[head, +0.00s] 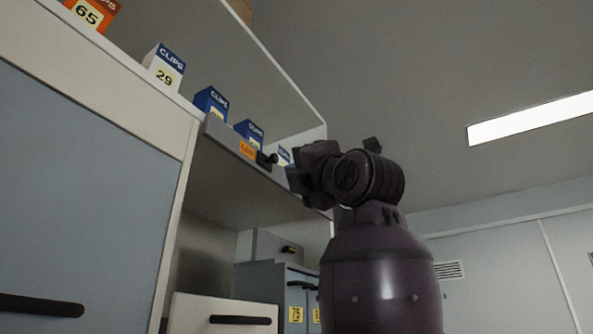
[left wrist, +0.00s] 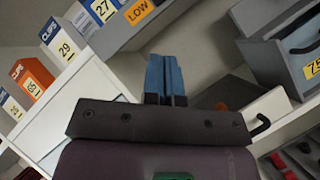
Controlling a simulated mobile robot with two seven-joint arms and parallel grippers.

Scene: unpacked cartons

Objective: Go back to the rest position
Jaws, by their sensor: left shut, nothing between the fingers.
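My left gripper (head: 300,182) is raised in front of the shelf unit in the head view, to the right of the shelf edge. In the left wrist view its two blue fingers (left wrist: 166,78) are together, with nothing between them. In the head view the fingertips are hard to make out against the dark wrist. My right gripper is not in view.
A shelf board (head: 178,103) carries several clips boxes, such as the white box marked 29 (head: 165,70). An orange label (head: 248,150) is on its edge. Below are grey drawers (head: 300,292) and a white drawer (head: 222,313). Space at right looks open.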

